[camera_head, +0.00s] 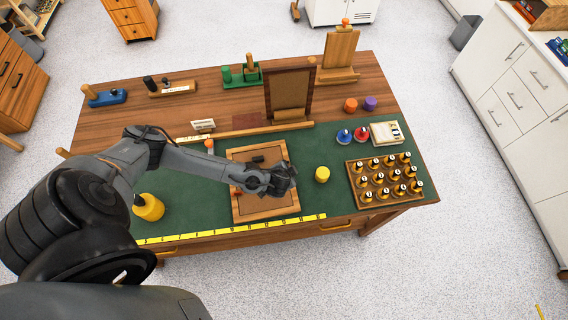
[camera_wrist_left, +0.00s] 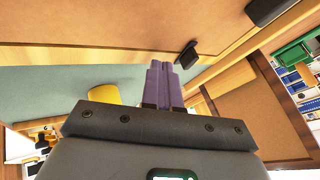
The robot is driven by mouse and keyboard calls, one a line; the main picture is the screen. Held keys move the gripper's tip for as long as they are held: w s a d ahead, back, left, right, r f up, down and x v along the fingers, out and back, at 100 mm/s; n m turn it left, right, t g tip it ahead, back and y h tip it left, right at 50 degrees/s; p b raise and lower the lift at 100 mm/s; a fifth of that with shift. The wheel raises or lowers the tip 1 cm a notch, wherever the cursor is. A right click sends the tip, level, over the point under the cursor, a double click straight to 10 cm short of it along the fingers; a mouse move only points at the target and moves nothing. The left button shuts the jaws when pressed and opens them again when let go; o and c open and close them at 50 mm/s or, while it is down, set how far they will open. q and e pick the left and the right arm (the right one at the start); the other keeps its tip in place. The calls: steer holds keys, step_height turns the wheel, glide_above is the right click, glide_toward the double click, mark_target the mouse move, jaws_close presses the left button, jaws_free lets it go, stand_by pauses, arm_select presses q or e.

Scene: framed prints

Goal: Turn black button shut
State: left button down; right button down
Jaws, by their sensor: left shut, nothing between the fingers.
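A wooden picture frame (camera_head: 280,208) lies back up on the green mat, with a tan backing board. A small black button (camera_head: 257,158) sits by its far edge in the head view. In the left wrist view a black button (camera_wrist_left: 188,54) stands just beyond and right of the fingertips, and another black piece (camera_wrist_left: 266,10) is at the top edge. My left gripper (camera_head: 287,180) is over the right part of the frame. Its purple fingers (camera_wrist_left: 160,66) are shut together and empty, apart from the button. My right gripper is not in view.
A yellow cylinder (camera_head: 322,174) stands right of the frame, a yellow jar (camera_head: 149,207) left. A tray of numbered knobs (camera_head: 357,183) is at the right. An upright frame (camera_head: 290,68) stands behind. A yellow ruler (camera_head: 235,230) runs along the front edge.

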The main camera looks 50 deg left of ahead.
arm_select(q)
steer(key=s+d, duration=0.1)
steer(key=d+r, duration=0.1)
steer(key=shift+s+d+r, duration=0.2)
steer(key=shift+s+d, duration=0.15)
steer(key=shift+s, duration=0.05)
steer(key=v, duration=0.7)
steer(key=shift+s+r+b, duration=0.2)
steer(key=shift+r+b, duration=0.15)
steer(key=shift+r, duration=0.1)
steer(key=shift+a, duration=0.2)
